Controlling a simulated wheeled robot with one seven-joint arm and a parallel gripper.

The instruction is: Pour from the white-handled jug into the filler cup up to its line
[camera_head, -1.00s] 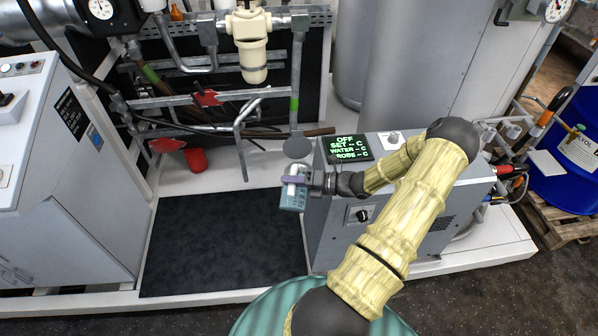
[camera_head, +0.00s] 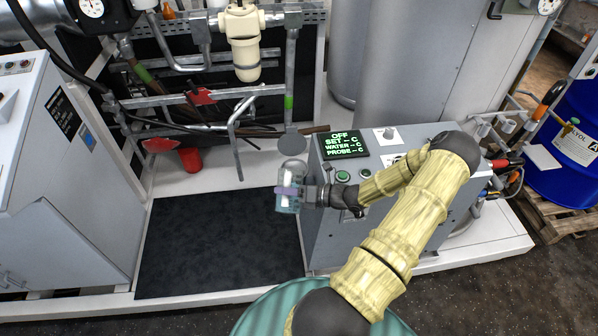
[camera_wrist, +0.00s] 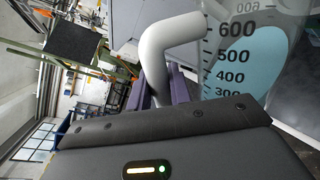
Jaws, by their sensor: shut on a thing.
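The jug (camera_head: 292,171) is clear, with bluish liquid inside, and is held roughly upright in the air. In the wrist view the jug (camera_wrist: 268,60) shows black marks from 300 to 600 and a thick white handle (camera_wrist: 168,38). My gripper (camera_head: 288,191) is shut on the jug, its purple fingers across it; they also show by the handle in the wrist view (camera_wrist: 176,90). I cannot tell for sure which thing is the filler cup. A round grey disc-like part (camera_head: 293,144) stands at a pipe's lower end, just behind the jug.
A grey control box (camera_head: 325,225) with a green-lettered display (camera_head: 343,144) stands right of the jug, under my arm. A black mat (camera_head: 210,245) lies clear at left. Behind are pipes, a cream filter housing (camera_head: 244,50) and a red cup (camera_head: 190,160). A blue drum (camera_head: 570,150) stands right.

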